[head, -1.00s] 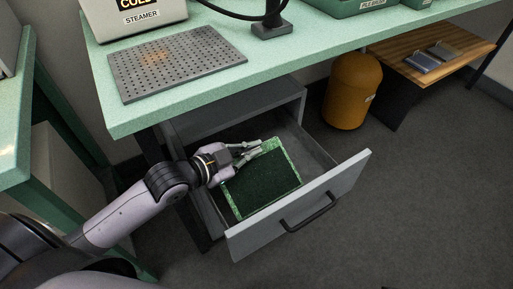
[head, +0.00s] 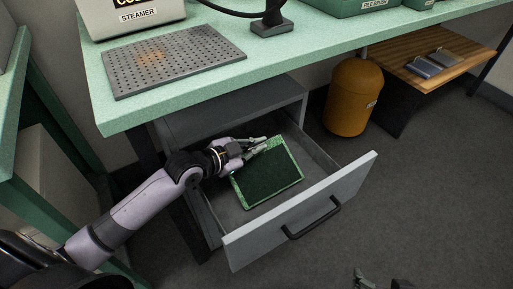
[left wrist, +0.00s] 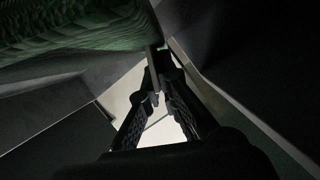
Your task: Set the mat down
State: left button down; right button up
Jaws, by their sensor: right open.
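The mat (head: 268,176) is a dark green pile rectangle with a lighter green border. It is inside the open grey drawer (head: 330,180), near its floor; I cannot tell whether it rests fully on it. Only the tips of my right gripper (head: 378,281) show at the bottom edge, apart and empty.
The green worktop (head: 270,60) overhangs the back of the drawer, with a perforated plate (head: 175,60) on it. An orange bin (head: 352,98) and a low wooden shelf (head: 465,58) stand right of the drawer. The floor in front is clear.

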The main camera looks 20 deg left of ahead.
jog(key=shift+w+a+r+t, duration=0.15)
jog(key=shift+w+r+t, duration=0.05)
jog(key=shift+w+t, duration=0.15)
pick_arm(q)
jog(key=c, duration=2.3)
grip_release()
jog(key=shift+f, duration=0.15)
pick_arm(e)
jog(key=shift+w+r, duration=0.1)
pick_arm(q)
jog(key=o, duration=0.5)
jog(key=p+v, duration=0.1)
jog(key=v, duration=0.5)
jog(key=shift+s+a+p, duration=0.1)
jog(key=shift+s+p, duration=0.1)
jog(key=shift+p, duration=0.15)
jog(key=shift+s+a+r, duration=0.2)
jog(key=shift+s+r, duration=0.2)
jog(key=shift+s, duration=0.05)
pick_arm(e)
jog(key=s+d+f+g+h, duration=0.1)
jog(key=s+d+f+g, duration=0.1)
jog(key=s+g, duration=0.2)
jog(key=shift+s+d, duration=0.2)
jog(key=shift+s, duration=1.65)
